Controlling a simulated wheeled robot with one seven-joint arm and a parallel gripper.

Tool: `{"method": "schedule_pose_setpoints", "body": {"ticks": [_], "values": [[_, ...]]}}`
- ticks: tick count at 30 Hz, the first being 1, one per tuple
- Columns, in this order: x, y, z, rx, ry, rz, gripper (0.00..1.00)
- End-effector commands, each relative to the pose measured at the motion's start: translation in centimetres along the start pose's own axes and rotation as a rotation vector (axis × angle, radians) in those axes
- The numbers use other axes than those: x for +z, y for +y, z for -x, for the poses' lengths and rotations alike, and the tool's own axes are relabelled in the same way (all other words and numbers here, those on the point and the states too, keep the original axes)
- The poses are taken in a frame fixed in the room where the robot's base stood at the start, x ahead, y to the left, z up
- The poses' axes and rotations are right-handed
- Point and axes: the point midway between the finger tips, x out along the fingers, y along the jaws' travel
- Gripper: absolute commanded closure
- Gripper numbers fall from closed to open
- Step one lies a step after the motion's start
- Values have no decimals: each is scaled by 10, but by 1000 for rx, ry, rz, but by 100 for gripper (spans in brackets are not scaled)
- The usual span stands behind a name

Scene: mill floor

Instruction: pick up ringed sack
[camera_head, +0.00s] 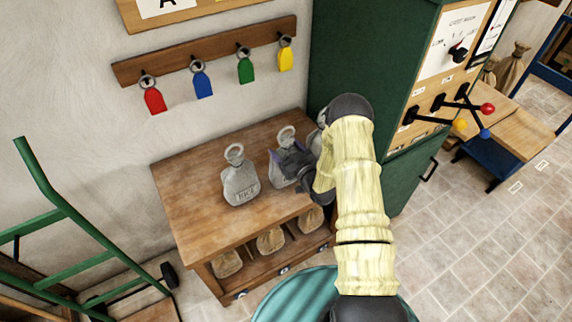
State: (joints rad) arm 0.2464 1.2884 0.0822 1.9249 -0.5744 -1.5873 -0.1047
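Grey sacks with rings on top stand on a wooden bench (186,183). The left ringed sack (240,185) stands upright and in full view, with dark lettering on its front. The middle ringed sack (285,138) is partly covered by my gripper (287,166). A third grey shape (319,138) stands behind my arm, mostly hidden. My gripper is dark and sits at the front right of the middle sack. I cannot tell whether its fingers touch the sack or are closed on it.
Several tan sacks (271,241) sit in the bench's lower shelf. Coloured tags (202,84) hang on a wall rail above. A green cabinet (345,55) with levers stands close on the right. A green hand truck (62,205) stands at left. Tiled floor is open at lower right.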

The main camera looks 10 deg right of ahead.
Motion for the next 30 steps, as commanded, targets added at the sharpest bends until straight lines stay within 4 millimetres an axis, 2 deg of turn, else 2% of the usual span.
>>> {"method": "schedule_pose_setpoints", "body": {"ticks": [1,9,11,22,30], "values": [[0,0,0,0,0,0,35],[0,0,0,-1,0,0,88],[0,0,0,-1,0,0,98],[-7,0,-1,0,7,2,98],[-34,1,-1,0,10,3,98]]}}
